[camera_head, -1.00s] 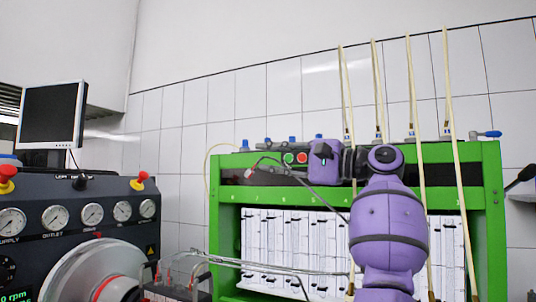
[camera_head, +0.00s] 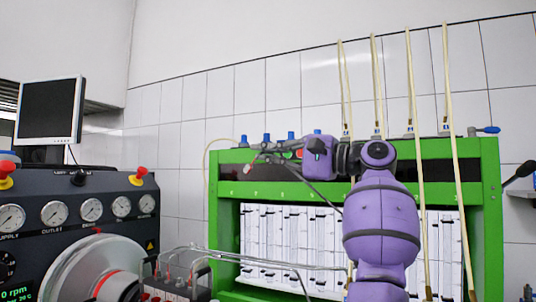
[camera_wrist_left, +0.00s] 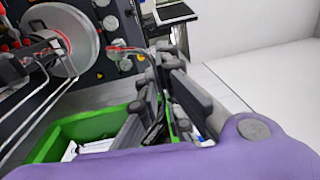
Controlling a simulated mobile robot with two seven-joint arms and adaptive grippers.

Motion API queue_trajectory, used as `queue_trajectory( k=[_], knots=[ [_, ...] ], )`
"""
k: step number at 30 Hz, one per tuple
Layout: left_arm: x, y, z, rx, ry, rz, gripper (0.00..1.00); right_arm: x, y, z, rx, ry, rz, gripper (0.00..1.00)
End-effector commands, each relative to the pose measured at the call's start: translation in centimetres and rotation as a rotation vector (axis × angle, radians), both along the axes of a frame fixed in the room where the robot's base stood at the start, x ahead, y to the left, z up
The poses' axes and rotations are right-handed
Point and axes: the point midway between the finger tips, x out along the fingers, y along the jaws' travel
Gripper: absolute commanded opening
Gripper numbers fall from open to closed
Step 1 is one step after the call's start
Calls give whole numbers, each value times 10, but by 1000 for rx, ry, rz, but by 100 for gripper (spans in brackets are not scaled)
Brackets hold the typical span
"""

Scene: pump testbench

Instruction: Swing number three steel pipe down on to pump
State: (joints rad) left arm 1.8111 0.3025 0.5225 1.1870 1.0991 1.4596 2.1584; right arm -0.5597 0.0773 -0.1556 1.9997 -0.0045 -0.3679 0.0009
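My left gripper (camera_head: 268,151) reaches left from its purple wrist, in front of the green frame's top beam. In the left wrist view its dark fingers (camera_wrist_left: 165,62) point up the picture. A thin dark bent pipe runs by the fingers, its hooked end near their tips and its length sloping down right behind my arm. I cannot tell whether the fingers grip it. Other steel pipes (camera_head: 270,264) run low from the right and bend down at the pump (camera_head: 178,288), which has red fittings. The pipes also show in the left wrist view (camera_wrist_left: 30,100). My right gripper is out of view.
The green frame (camera_head: 226,240) holds several glass measuring tubes. Pale rods (camera_head: 450,110) lean in front of it. A gauge panel (camera_head: 85,190) with a large round grey housing (camera_head: 85,265) and a monitor (camera_head: 50,110) stand left. Free air lies above the pump.

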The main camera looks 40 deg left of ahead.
Motion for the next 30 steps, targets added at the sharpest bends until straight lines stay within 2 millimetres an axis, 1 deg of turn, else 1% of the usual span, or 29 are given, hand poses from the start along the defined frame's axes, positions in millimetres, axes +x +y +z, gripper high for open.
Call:
queue_trajectory(
  k=[5,8,11,14,18,21,27,30],
  knots=[
    [-4,12,-9,-28,-9,2,0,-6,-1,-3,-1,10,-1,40],
    [-9,29,-20,-64,-21,3,0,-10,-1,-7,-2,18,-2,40],
    [-16,51,-37,-116,-36,3,0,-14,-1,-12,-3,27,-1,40],
    [-24,78,-60,-181,-57,4,0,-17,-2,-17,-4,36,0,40],
    [-36,115,-97,-282,-88,4,0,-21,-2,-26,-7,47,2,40],
    [-44,139,-125,-351,-111,4,0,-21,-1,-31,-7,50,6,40],
    [-56,175,-176,-469,-147,4,0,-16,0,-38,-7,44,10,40],
    [-59,187,-197,-515,-162,3,0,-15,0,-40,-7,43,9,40]
  ],
)
